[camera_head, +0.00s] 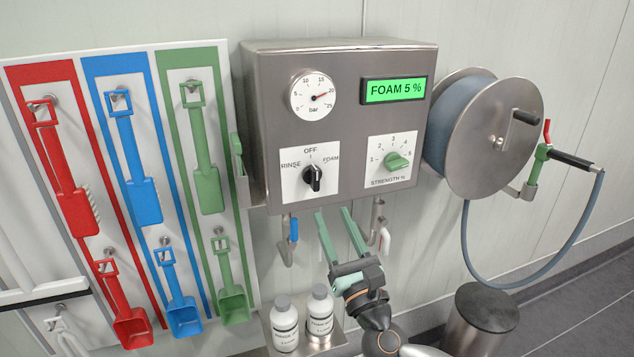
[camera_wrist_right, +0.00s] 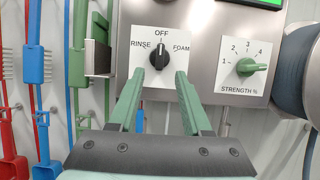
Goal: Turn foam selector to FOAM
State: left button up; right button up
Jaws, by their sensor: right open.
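The foam selector is a black knob (camera_head: 312,178) on a white label at the lower left of the steel control box (camera_head: 350,60). The label reads RINSE at left, OFF at top and FOAM at right. In the right wrist view the selector knob (camera_wrist_right: 160,55) stands upright, its white mark toward OFF. My right gripper (camera_head: 332,210) is open and empty, with green fingers pointing up toward the box, just below and right of the knob. In the wrist view its fingertips (camera_wrist_right: 160,73) straddle the knob's column, apart from it. My left gripper is not in view.
A green strength knob (camera_head: 397,160) sits right of the selector. The display (camera_head: 394,89) reads FOAM 5 %. A pressure gauge (camera_head: 312,96) is above. Pipes with a blue-handled valve (camera_head: 293,229) hang below. Two bottles (camera_head: 319,306) stand below; a hose reel (camera_head: 490,135) is at right.

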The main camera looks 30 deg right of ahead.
aim_at(317, 182)
jog(key=p+x, duration=0.2)
jog(key=x, duration=0.6)
jog(key=shift+w+d+r, duration=0.15)
jog(key=shift+w, duration=0.2)
grip_shut()
